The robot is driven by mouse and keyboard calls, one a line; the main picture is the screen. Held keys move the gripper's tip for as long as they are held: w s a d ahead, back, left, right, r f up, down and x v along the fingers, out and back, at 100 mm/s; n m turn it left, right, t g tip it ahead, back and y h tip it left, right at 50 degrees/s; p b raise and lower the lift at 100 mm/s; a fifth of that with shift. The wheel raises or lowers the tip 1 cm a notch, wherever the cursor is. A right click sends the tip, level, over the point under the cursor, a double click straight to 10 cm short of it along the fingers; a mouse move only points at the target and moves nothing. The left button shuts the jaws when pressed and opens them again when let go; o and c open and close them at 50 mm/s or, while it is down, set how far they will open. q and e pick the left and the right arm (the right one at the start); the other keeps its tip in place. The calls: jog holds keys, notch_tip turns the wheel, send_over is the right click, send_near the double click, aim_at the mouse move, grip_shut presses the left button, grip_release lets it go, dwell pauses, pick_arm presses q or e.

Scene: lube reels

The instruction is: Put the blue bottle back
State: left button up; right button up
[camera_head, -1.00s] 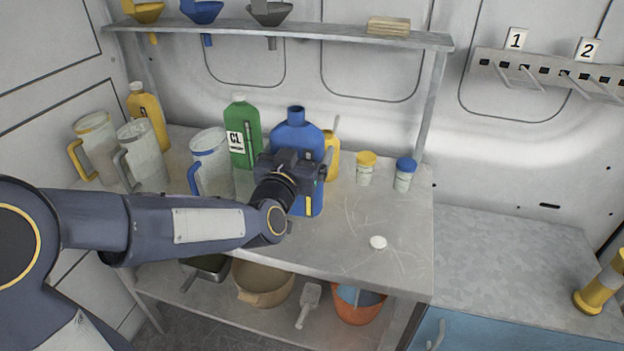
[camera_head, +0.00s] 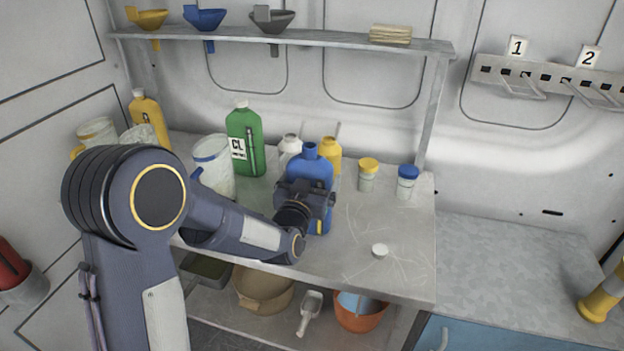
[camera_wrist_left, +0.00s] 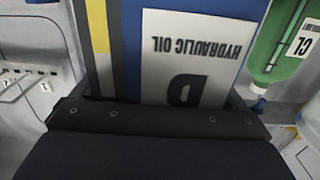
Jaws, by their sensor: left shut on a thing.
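The blue bottle (camera_head: 309,172) is upright over the right half of the grey workbench (camera_head: 345,215), with its neck uncapped. My left gripper (camera_head: 306,197) is shut around its body from the near side. In the left wrist view the bottle's white label (camera_wrist_left: 195,60) reads "HYDRAULIC OIL" and "D" upside down, between the fingers. I cannot tell whether the bottle's base touches the bench. My right gripper is not in view.
A green bottle (camera_head: 245,140), a white bottle (camera_head: 290,144) and a yellow bottle (camera_head: 329,153) stand behind or left of it. Two small jars, yellow-lidded (camera_head: 367,175) and blue-lidded (camera_head: 407,182), stand right. A blue-rimmed jug (camera_head: 212,165) is left. The bench's front right is mostly clear.

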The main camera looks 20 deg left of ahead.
pick_arm(q)
jog(key=shift+f, duration=0.1)
jog(key=o, duration=1.2)
jog(key=s+a+f+n+g+h+b, duration=0.1)
jog(key=s+g, duration=0.5)
jog(key=s, duration=1.2)
jog(key=s+a+f+n+g+h+b, duration=0.1)
jog(key=s+g, duration=0.5)
jog(key=s, duration=1.2)
notch_tip(320, 180, down, 3)
jog(key=shift+s+a+f+h, duration=0.25)
jog(key=shift+a+h, duration=0.35)
jog(key=shift+a, duration=0.5)
